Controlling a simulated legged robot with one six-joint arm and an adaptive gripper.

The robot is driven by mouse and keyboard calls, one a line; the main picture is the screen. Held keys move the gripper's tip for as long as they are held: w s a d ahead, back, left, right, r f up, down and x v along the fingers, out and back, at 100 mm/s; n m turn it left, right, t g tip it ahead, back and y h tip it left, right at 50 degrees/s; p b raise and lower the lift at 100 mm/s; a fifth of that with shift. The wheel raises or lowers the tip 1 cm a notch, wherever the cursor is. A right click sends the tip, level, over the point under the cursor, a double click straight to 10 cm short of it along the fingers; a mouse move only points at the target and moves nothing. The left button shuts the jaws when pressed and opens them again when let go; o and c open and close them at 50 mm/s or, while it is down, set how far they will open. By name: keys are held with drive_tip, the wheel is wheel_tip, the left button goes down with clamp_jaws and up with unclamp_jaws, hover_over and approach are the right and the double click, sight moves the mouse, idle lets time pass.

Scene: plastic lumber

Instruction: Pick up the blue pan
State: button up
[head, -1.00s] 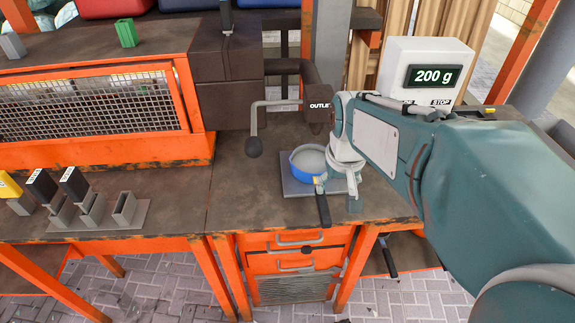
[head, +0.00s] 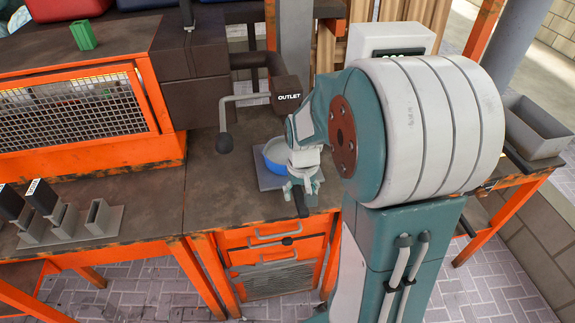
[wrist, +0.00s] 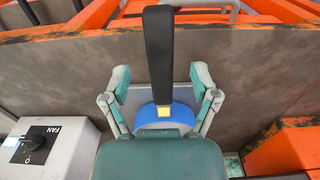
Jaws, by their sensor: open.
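The blue pan (head: 275,163) sits on a grey plate (head: 262,183) on the workbench, below the outlet. Its black handle (head: 300,204) points towards the bench's front edge. My gripper (head: 303,186) is over the handle side of the pan and hides part of the pan. In the wrist view, my gripper (wrist: 161,78) is open, with one finger on each side of the black handle (wrist: 160,45). A gap shows on both sides of the handle. The blue pan body (wrist: 153,116) shows below, partly hidden by my gripper's palm.
The outlet (head: 288,97) and its crank lever (head: 224,142) stand close left of my arm. A grey tray (head: 535,128) is at right. Small grey holders (head: 100,215) stand at left. The bench between is clear.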

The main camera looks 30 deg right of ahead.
sight(300, 199)
wheel_tip(300, 199, down, 4)
drive_tip(key=shift+r, duration=0.35)
clamp_jaws()
